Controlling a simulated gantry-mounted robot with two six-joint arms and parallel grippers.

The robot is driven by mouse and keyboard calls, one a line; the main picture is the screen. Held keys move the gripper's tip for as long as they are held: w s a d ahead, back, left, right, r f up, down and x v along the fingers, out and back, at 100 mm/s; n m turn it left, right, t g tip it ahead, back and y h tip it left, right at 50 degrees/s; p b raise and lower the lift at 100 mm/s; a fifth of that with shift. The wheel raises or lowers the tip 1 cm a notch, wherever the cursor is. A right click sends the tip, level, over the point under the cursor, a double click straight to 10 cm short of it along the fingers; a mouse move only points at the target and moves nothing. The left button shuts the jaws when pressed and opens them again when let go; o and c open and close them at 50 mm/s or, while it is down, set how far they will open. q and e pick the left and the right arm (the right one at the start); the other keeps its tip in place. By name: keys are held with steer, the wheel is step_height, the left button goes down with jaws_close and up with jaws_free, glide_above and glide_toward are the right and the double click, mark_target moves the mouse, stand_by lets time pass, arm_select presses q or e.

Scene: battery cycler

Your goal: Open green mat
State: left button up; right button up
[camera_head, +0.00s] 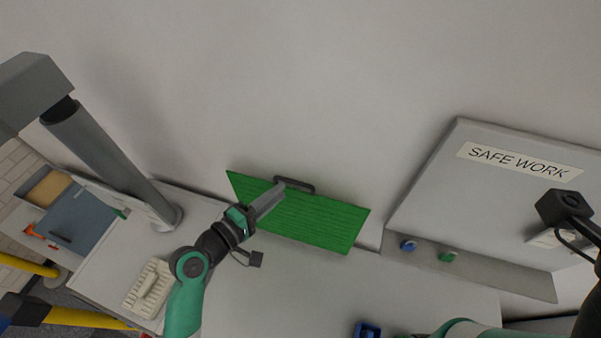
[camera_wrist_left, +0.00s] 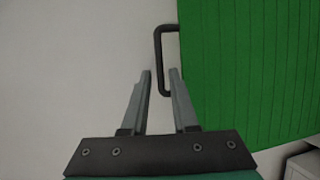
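The green mat (camera_head: 320,222) is a ribbed green panel standing against the pale wall at the back of the bench. It fills the right of the left wrist view (camera_wrist_left: 255,70). A dark U-shaped handle (camera_head: 303,187) sits at its upper edge, and also shows in the left wrist view (camera_wrist_left: 158,50). My left gripper (camera_head: 281,189) is open at the handle. In the left wrist view its two fingertips (camera_wrist_left: 160,71) lie either side of the handle's bar, with gaps visible. I cannot tell whether they touch it in depth. My right gripper is not clearly seen.
A grey panel labelled SAFE WORK (camera_head: 490,195) with blue and green buttons stands at right. A pale ribbed tray (camera_head: 149,287) lies at left on the bench, near a grey post (camera_head: 110,165). A small blue item (camera_head: 367,330) is at the front. The bench middle is clear.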

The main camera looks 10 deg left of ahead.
mark_target(295, 181)
arm_select(q)
steer(key=b+x, duration=0.1)
steer(key=x, duration=0.8)
steer(key=shift+w, duration=0.15)
steer(key=shift+c, duration=0.2)
jaws_close()
stand_by(0.9)
